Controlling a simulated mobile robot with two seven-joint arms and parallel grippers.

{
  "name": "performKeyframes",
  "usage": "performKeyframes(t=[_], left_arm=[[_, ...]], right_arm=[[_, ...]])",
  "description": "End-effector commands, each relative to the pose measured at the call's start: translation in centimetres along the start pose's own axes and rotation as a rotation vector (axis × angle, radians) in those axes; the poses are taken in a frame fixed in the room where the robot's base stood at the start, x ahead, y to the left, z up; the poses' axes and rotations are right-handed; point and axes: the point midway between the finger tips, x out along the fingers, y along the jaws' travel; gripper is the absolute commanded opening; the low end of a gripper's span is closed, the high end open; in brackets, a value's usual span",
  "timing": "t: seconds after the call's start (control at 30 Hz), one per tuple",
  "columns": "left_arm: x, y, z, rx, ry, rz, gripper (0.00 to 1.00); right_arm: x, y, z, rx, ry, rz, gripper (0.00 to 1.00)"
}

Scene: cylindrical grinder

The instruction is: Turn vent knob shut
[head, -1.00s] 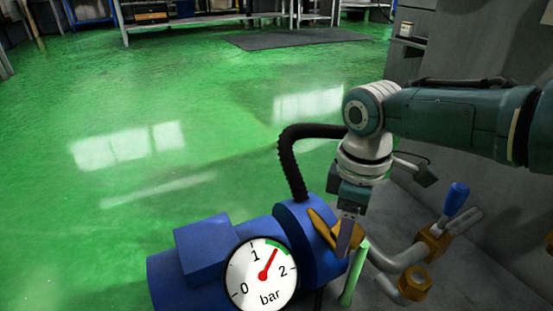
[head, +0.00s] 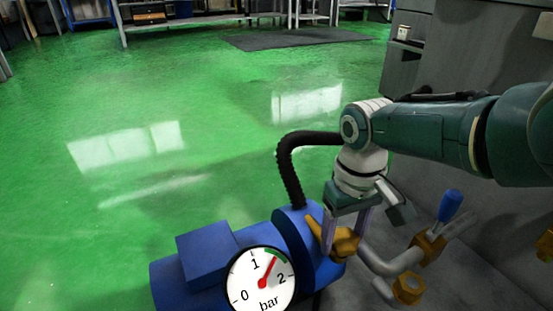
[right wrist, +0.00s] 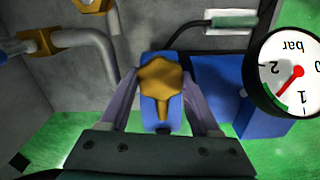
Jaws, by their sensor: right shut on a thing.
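The brass vent knob (head: 342,243) sits on the right end of the blue pump (head: 297,243), with a pointed tail toward the upper left. In the right wrist view the knob (right wrist: 160,78) lies between the fingers, its tail toward the gripper body. My right gripper (head: 343,245) reaches down from above, with one finger on each side of the knob, shut on it. A round gauge (head: 260,282) on the pump has its red needle between 1 and 2 bar, near the green band. My left gripper is out of view.
A grey pipe (head: 378,263) with brass fittings (head: 409,289) and a blue-handled valve (head: 450,206) stand close right of the gripper. A black hose (head: 289,172) rises behind the pump. A grey cabinet wall is at the right. The green floor at left is open.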

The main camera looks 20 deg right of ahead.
Motion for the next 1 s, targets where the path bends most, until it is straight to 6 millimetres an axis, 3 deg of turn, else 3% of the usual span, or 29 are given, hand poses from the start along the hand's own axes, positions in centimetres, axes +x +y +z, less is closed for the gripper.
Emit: performKeyframes(t=[0.77,0.8,1.0], left_arm=[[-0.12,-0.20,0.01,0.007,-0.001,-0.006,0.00],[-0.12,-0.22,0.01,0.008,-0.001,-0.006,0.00],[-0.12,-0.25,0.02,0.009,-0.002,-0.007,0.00]], right_arm=[[-0.05,0.02,-0.07,0.101,0.002,-0.001,0.08],[-0.05,0.02,-0.07,0.101,0.002,-0.001,0.67],[-0.04,0.03,-0.06,0.100,0.001,0.000,0.89]])
